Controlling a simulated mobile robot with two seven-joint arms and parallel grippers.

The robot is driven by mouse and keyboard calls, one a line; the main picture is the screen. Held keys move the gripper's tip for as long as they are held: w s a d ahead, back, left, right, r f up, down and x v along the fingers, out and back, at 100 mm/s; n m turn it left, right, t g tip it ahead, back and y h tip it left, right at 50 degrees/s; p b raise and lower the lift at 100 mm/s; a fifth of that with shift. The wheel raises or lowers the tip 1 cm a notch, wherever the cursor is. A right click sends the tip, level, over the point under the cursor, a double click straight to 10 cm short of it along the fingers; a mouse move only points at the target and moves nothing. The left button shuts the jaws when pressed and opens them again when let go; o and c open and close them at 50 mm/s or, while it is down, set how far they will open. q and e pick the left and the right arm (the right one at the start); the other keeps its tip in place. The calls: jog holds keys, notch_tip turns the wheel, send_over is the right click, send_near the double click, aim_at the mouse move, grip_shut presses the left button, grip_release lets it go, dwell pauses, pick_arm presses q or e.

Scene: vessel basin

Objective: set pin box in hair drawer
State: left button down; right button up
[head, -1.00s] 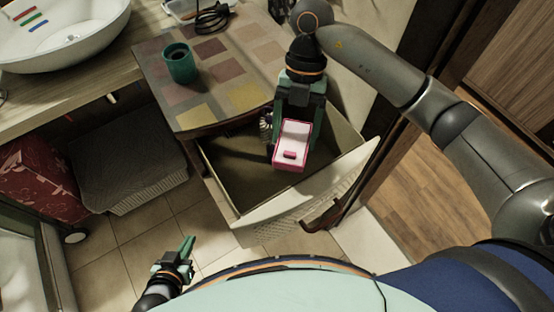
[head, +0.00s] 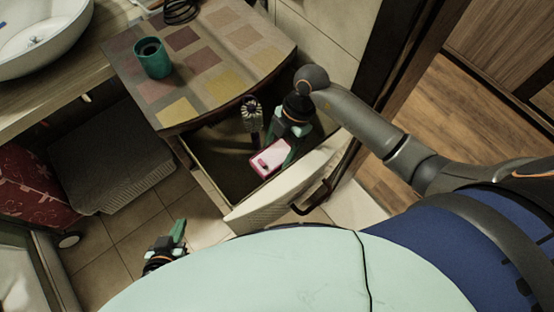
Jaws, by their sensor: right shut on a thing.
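The pink pin box (head: 268,160) is in my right gripper (head: 284,148), which is shut on it. Both are inside the opening of the pulled-out drawer (head: 206,188), near its front right. I cannot tell whether the box touches the drawer floor. A brush-like thing with pale bristles (head: 251,117) stands in the drawer behind the box. My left gripper (head: 177,232) is low at the bottom left, away from the drawer; its fingers point up and I cannot tell whether they are apart.
A white basin (head: 40,35) is at the upper left. A grey mat-topped thing (head: 112,165) and a red bag (head: 30,190) stand left of the drawer.

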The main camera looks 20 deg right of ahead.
aim_at(278, 163)
jog(key=shift+f, duration=3.5)
jog(key=o, duration=1.3)
jog(key=shift+f, duration=0.1)
jog(key=v, duration=1.2)
jog(key=shift+a, duration=0.1)
jog(key=shift+w, duration=0.1)
